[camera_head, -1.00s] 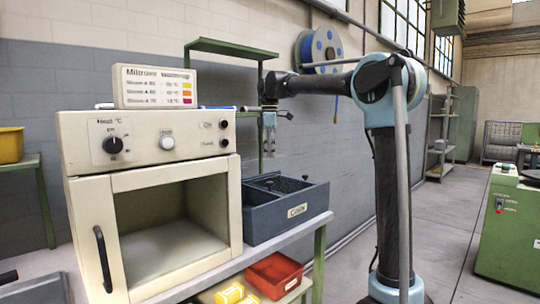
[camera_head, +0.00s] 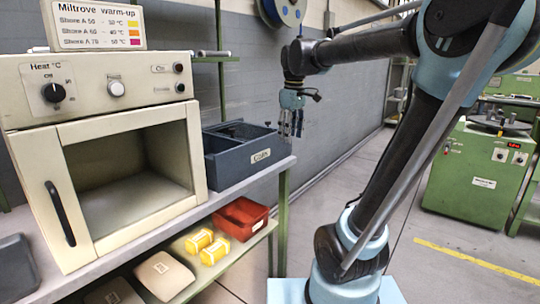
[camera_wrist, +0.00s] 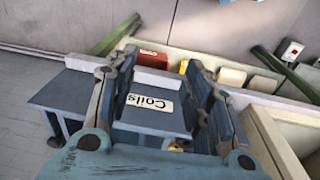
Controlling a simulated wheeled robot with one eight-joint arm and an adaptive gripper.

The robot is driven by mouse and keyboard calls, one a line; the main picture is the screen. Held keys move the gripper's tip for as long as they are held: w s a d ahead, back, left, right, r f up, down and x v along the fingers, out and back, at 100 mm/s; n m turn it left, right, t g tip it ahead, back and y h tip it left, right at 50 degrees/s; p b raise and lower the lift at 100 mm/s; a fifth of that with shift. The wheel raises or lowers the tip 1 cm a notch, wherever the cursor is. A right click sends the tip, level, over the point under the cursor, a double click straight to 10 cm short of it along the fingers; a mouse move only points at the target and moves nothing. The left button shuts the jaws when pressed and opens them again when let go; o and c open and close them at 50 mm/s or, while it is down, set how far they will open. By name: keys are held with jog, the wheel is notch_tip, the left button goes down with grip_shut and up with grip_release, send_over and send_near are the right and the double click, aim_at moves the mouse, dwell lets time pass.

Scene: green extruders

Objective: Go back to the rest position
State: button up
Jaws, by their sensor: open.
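My gripper (camera_head: 291,122) hangs fingers down at the end of my bent arm in the head view. It is open, with nothing seen between its fingers. It shows just right of and behind the dark grey Coils bin (camera_head: 240,172). In the wrist view, the two spread fingers of my gripper (camera_wrist: 160,75) frame the bin's Coils label (camera_wrist: 150,105). I cannot tell the exact gap to the bin.
A green machine (camera_head: 478,170) stands right. Floor between is clear.

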jog(key=s+d+f+m, duration=0.5)
jog(key=s+f, duration=0.4)
jog(key=f, duration=0.2)
jog(key=s+d+f+m+t, duration=0.1)
jog(key=s+d+f+m, duration=0.4)
jog(key=s+f, duration=0.5)
notch_tip(320, 180, down, 2)
jog(key=shift+s+d+f, duration=0.25)
jog(key=shift+d, duration=0.65)
jog(key=shift+w+f, duration=0.2)
jog(key=shift+w, duration=0.3)
